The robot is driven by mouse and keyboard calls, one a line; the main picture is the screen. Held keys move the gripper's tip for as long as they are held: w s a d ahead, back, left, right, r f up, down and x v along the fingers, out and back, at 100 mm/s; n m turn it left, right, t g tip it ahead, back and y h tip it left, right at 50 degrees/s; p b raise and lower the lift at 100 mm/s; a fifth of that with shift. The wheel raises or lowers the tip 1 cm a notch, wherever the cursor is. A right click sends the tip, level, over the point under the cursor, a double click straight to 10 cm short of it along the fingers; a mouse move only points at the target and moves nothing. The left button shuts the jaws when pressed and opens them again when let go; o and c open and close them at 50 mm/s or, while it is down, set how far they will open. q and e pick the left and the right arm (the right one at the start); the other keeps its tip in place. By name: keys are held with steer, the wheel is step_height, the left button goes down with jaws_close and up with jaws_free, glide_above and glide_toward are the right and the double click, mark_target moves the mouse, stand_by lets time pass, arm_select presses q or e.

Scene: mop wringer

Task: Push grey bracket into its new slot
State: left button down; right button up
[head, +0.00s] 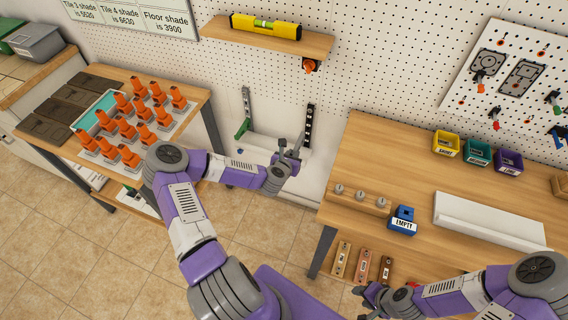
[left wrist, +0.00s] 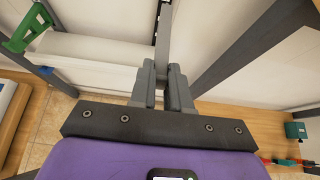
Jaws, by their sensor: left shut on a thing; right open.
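My left gripper (head: 290,155) is shut on the grey bracket (head: 283,143), beside the lower end of the right-hand dark slotted rail (head: 310,118) on the pegboard wall. In the left wrist view the two fingers (left wrist: 164,85) are close together, with a grey strip (left wrist: 163,45) running up from between them toward the rail. The fingers hide much of the bracket, and I cannot tell whether it sits in a slot. A green bracket (head: 243,129) is on the left-hand rail (head: 246,103); it also shows in the left wrist view (left wrist: 27,28). My right gripper (head: 370,297) is open.
A wooden workbench (head: 400,160) stands right of the rails, its dark leg (left wrist: 250,50) close by in the left wrist view. It bears a blue box (head: 403,220) and a white block (head: 488,222). A table with orange objects (head: 140,108) stands left. A shelf (head: 265,38) is above.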

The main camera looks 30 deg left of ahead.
mark_target(300, 139)
arm_select(q)
steer(key=shift+r, duration=0.25)
steer(key=shift+w+f, duration=0.15)
steer(key=shift+w, duration=0.15)
steer(key=shift+w+a, duration=0.2)
steer(key=shift+w, duration=0.55)
steer(key=shift+w+a, duration=0.15)
steer(key=shift+w, duration=0.55)
steer(key=shift+w+a, duration=0.2)
steer(key=shift+w, duration=0.55)
steer(key=shift+s, duration=0.1)
steer(key=shift+w+a+b, duration=0.25)
steer(key=shift+w+b, duration=0.2)
steer(key=shift+w, duration=0.65)
steer(key=c, duration=1)
jaws_free()
